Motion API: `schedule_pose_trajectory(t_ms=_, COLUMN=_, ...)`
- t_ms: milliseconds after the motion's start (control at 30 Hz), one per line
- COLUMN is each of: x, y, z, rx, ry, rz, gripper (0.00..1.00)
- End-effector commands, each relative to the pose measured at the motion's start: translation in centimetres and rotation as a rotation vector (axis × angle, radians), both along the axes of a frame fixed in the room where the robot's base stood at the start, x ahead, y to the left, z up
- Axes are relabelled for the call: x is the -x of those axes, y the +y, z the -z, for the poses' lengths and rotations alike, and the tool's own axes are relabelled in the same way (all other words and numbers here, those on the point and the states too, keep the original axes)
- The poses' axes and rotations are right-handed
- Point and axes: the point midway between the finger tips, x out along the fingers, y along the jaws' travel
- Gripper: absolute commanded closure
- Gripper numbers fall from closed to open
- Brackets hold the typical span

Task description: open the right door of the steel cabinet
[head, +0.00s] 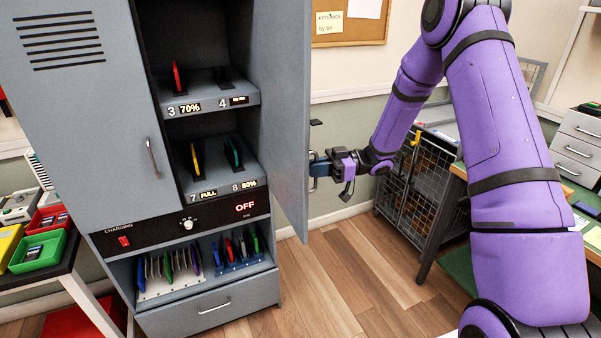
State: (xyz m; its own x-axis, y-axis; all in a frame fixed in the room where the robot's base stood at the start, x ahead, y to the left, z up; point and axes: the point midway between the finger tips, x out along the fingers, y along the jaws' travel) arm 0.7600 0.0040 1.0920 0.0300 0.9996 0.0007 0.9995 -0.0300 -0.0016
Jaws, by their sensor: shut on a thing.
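The grey steel cabinet (118,247) stands at the left in the head view. Its right door (285,110) stands swung well open, nearly edge-on to me, showing the shelves behind it. The left door (90,120) is closed, with a vertical handle. My gripper (316,168) is at the outer face of the right door, near its free edge, and is shut on the door's handle (312,184). The handle is mostly hidden by the fingers. My purple arm reaches in from the right.
Cabinet shelves hold phones in slots, with a charging panel (185,227) and drawer (210,308) below. A table with coloured trays (40,250) stands at left. A wire cage (415,180) and a desk stand at right. Wood floor (340,270) is clear in front.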

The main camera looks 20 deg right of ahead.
Motion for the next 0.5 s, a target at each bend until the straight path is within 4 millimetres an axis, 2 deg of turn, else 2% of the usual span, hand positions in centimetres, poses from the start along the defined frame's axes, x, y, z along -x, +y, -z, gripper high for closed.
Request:
schedule_pose_trajectory(t_ms=33, x=-0.3, y=-0.9, z=0.0, rx=0.0, ry=0.001, rz=0.004, gripper=1.0)
schedule_pose_trajectory(t_ms=200, x=-1.1, y=-2.8, z=0.0, rx=0.001, ry=0.0, rz=0.003, gripper=1.0)
schedule_pose_trajectory(t_ms=500, x=-1.8, y=-4.2, z=0.0, rx=0.0, ry=0.002, rz=0.002, gripper=1.0)
